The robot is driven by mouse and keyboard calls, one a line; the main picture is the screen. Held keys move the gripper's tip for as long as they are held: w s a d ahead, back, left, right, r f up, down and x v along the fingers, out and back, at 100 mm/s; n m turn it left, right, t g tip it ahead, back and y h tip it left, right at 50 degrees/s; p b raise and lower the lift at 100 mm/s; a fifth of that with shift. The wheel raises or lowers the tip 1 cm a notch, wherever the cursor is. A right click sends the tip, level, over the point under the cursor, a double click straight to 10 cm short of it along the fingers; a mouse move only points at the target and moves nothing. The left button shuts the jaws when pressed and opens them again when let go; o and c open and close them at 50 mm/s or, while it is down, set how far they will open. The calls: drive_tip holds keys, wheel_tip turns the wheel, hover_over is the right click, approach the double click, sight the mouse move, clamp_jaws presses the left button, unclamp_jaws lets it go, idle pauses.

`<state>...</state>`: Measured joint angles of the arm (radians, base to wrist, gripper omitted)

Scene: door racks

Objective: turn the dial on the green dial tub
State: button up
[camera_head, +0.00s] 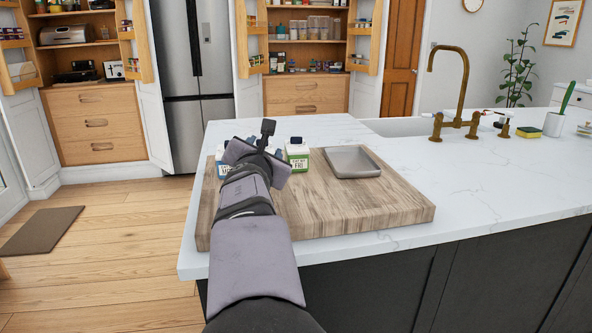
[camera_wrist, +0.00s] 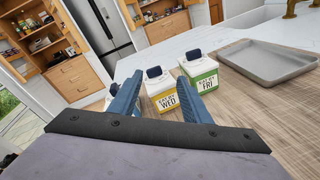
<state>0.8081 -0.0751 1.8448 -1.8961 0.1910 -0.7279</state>
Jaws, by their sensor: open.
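The green dial tub (camera_head: 298,156) stands upright on the wooden board, a white and green box marked "FRI". It also shows in the wrist view (camera_wrist: 207,80), with its dark blue dial (camera_wrist: 193,55) on top. A yellow tub (camera_wrist: 168,98) marked "WED" stands just left of it, with a dark dial on top. My gripper (camera_wrist: 158,88) is open and empty. Its fingers point toward the tubs, and the right finger overlaps the gap between the yellow and green tubs. In the head view my gripper (camera_head: 264,144) is left of the green tub and hides the yellow one.
A blue and white tub (camera_head: 222,167) stands left of my gripper. A grey tray (camera_head: 352,163) lies right of the green tub on the wooden board (camera_head: 330,210). Clear white countertop (camera_head: 450,180) lies to the right. A sink with a brass tap (camera_head: 456,105) is behind.

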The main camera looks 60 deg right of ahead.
sight(297, 140)
drive_tip(key=s+d+n+b, duration=0.1)
drive_tip(key=b, duration=0.1)
drive_tip(key=s+d+n+b, duration=0.1)
drive_tip(key=s+b, duration=0.1)
drive_tip(key=s+d+f+n+h+b, duration=0.1)
drive_tip(key=n+b, duration=0.1)
drive_tip(key=shift+s+d+f+b, duration=0.1)
drive_tip(key=shift+s+d+b, duration=0.15)
drive_tip(key=shift+b, duration=0.05)
drive_tip(key=shift+s+d+r+n+h+b, duration=0.2)
drive_tip(key=shift+s+d+n+h+b, duration=0.15)
drive_tip(key=shift+s+n+b, duration=0.35)
drive_tip(key=shift+w, duration=0.1)
drive_tip(key=shift+d, duration=0.15)
drive_tip(key=shift+p+x, duration=0.7)
drive_tip(key=shift+x, duration=2.85)
drive_tip(key=shift+w, duration=0.1)
drive_tip(key=c, duration=1.1)
drive_tip(key=shift+o, duration=0.2)
drive_tip(key=shift+f+t+b, duration=0.2)
drive_tip(key=shift+t+b, duration=0.2)
drive_tip(key=shift+b, duration=0.4)
